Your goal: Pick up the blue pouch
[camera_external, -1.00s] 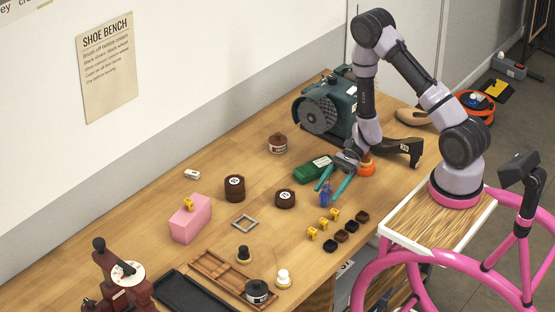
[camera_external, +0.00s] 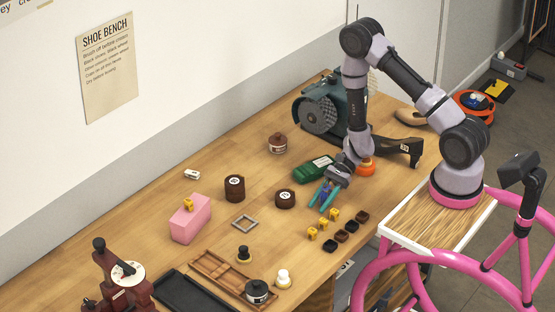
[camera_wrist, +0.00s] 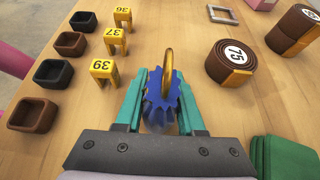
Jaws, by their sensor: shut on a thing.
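The blue pouch (camera_wrist: 160,100) is small, with ruffled edges and a gold ring standing up from it. In the wrist view it sits between the two teal fingers of my gripper (camera_wrist: 160,80), which are shut on it from both sides. In the external view the pouch (camera_external: 325,191) shows as a small blue patch between the teal fingers (camera_external: 324,199), low over the wooden bench. I cannot tell whether it touches the bench. Part of its lower side is hidden by my gripper.
Yellow numbered markers (camera_wrist: 105,68) and small dark square trays (camera_wrist: 53,73) stand left in the wrist view. A green object (camera_external: 313,169) and an orange one (camera_external: 366,168) are close to my gripper. A pink block (camera_external: 190,220) is farther left.

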